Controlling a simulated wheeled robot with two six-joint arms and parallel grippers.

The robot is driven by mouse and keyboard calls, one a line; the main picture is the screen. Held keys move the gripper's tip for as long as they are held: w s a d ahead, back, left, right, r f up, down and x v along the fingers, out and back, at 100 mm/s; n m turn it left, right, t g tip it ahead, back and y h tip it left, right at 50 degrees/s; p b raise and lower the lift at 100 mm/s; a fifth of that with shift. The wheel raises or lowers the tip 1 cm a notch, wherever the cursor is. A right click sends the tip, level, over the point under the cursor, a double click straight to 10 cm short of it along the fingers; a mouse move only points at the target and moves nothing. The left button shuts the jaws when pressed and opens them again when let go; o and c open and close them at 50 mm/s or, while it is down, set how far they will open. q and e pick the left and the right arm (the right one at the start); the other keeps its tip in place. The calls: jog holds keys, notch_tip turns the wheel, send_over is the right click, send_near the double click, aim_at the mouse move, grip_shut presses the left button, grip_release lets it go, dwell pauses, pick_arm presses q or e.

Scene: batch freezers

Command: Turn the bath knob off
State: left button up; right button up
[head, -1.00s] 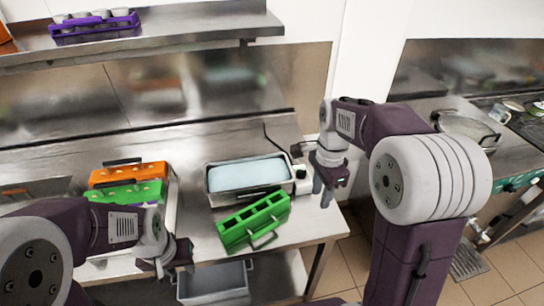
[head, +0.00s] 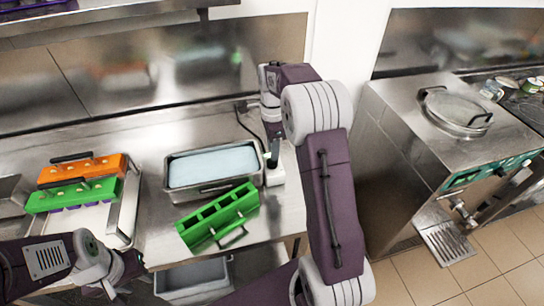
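The bath (head: 185,194) is a metal basin of pale blue liquid on the steel counter. A white control box (head: 277,177) sits at its right end. The knob cannot be made out; my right gripper covers that area. My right gripper (head: 273,157) points down at the control box, its dark fingers right at or just above it. Whether they touch anything or are closed cannot be told. My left gripper (head: 128,270) is at the lower left, in front of the counter, away from the bath; its opening is unclear.
A green rack (head: 218,215) leans at the bath's front. Orange (head: 85,170) and green (head: 72,195) mould holders sit at the left. A grey bin (head: 190,278) is below the counter. A steel machine with a round lid (head: 458,110) stands at the right, across a floor gap.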

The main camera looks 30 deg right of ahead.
jog(key=f, duration=0.3)
jog(key=shift+a+f, duration=0.2)
jog(key=shift+f, duration=0.2)
jog(key=shift+d, duration=0.1)
grip_shut()
